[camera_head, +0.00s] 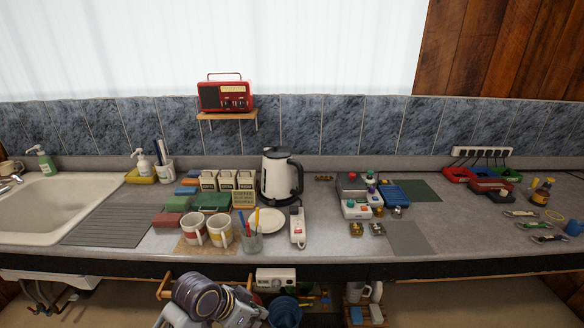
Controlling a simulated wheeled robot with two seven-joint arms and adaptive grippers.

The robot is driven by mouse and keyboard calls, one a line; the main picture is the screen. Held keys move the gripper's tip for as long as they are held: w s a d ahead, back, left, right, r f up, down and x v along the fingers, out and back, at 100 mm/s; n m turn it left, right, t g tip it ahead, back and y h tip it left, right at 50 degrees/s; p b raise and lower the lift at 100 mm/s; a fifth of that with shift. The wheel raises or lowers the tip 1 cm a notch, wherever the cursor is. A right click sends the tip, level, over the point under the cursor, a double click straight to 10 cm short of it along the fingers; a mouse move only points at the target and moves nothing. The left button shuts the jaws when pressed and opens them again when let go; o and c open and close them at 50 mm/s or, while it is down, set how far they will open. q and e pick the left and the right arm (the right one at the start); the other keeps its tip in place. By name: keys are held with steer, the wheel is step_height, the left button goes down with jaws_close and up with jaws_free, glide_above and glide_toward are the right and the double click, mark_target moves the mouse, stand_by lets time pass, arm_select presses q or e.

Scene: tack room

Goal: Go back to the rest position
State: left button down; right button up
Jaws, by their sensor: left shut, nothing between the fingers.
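My left gripper (246,312) shows at the bottom edge, left of the middle, with my dark-ringed wrist beside it. It is low, in front of the counter's front edge and below the countertop (340,246). It is shut and holds nothing. Part of it is cut off by the frame. My right gripper is not in view.
Two mugs (193,231), a glass of pens (252,242), a white kettle (281,177) and a power strip (297,228) stand on the counter above the gripper. A sink (50,210) is at left. Below the counter are a wooden rail, a white box (276,280) and a blue bucket (285,312).

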arm_select(q)
steer(key=shift+s+a+f+n+y, duration=2.45)
steer(key=shift+s+a+n, duration=1.15)
steer(key=shift+s+a, duration=2.45)
step_height(320, 180, down, 32)
steer(key=s+a+f+g, duration=0.1)
steer(key=s, duration=0.1)
steer(key=s+a+f, duration=0.2)
steer(key=s+f, duration=0.7)
steer(key=s, duration=0.2)
steer(key=s+a+f+g, duration=0.1)
steer(key=s+a+f, duration=0.1)
steer(key=s+f, duration=0.8)
steer(key=shift+s+f, duration=0.3)
steer(key=shift+s, duration=0.2)
